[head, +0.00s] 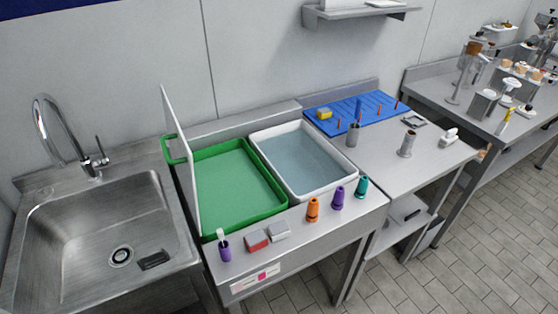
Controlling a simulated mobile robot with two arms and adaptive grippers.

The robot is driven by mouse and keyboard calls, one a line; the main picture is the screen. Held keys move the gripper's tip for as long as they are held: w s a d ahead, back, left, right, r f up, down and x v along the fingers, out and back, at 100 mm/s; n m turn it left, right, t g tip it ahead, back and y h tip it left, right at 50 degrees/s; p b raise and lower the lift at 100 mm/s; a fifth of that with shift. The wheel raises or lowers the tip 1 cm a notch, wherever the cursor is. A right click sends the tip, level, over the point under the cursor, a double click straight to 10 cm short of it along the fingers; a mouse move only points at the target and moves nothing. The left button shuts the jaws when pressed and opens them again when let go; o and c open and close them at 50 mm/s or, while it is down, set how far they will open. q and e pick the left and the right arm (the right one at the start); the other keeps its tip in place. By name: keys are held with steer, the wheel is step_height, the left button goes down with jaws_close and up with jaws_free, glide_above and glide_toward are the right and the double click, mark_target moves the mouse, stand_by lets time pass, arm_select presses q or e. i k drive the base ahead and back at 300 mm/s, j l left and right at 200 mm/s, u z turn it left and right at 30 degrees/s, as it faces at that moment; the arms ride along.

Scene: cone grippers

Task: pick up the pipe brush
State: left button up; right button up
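I cannot single out the pipe brush with certainty. A small purple cup (224,251) stands at the front left of the counter, left of the red block, and a slim white item (221,235) rises from it. It may be a brush, but it is too small to tell. An upright yellow item (506,117) stands on the far right bench, also too small to identify. Neither of my grippers shows in the head view.
A green tray (203,149) and a white tub (262,131) of water sit on the counter. Orange (313,210), purple (338,199) and teal (361,188) cone-shaped pieces stand in front. A red block (256,241) lies left of them. A sink (85,239) is at left; a blue mat (350,107) behind.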

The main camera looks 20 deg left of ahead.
mark_target(359, 101)
steer(key=i+l+u, duration=0.1)
steer(key=l, duration=0.3)
steer(key=i+l+u, duration=0.15)
steer(key=l, duration=0.25)
steer(key=i+l+u, duration=0.1)
steer(key=l, duration=0.3)
